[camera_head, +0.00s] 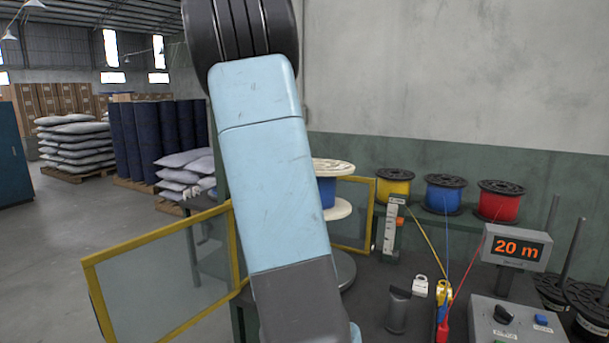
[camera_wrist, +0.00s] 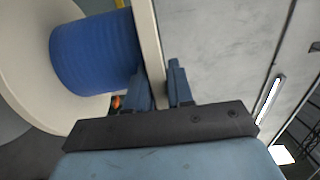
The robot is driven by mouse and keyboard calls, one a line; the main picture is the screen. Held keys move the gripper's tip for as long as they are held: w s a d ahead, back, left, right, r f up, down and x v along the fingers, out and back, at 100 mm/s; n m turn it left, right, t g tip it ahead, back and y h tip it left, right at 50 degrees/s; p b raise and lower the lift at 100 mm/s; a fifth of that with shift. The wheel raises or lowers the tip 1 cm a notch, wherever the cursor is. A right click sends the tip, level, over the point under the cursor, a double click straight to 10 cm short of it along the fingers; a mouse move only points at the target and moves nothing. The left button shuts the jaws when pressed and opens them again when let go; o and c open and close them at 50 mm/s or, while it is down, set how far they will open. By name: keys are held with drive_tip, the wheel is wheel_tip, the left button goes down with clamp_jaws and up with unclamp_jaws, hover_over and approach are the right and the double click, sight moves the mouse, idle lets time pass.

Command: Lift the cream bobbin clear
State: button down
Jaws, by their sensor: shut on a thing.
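The cream bobbin (camera_head: 335,209) has two cream flanges and a blue winding. In the head view it is partly hidden behind my arm, upright, with a gap between its lower flange and a grey round plate (camera_head: 344,268) below. In the wrist view the bobbin (camera_wrist: 22,75) fills the left side, its flange edge running between my fingers. My gripper (camera_wrist: 163,82) is shut on this flange, one finger on each side. In the head view my gripper is hidden behind my arm.
Yellow-framed clear panels (camera_head: 160,275) stand left of and behind the bobbin. Yellow (camera_head: 395,187), blue (camera_head: 444,193) and red (camera_head: 500,200) spools sit at the back right. A "20 m" display (camera_head: 518,248) and a control box (camera_head: 515,318) stand at the right.

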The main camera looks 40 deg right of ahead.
drive_tip(key=shift+r, duration=0.1)
drive_tip(key=shift+w+d+r, duration=0.1)
drive_tip(key=shift+d+r, duration=0.2)
drive_tip(key=shift+r, duration=0.2)
drive_tip(key=shift+w+d+r, duration=0.1)
drive_tip(key=shift+d+r, duration=0.15)
drive_tip(key=shift+r, duration=0.25)
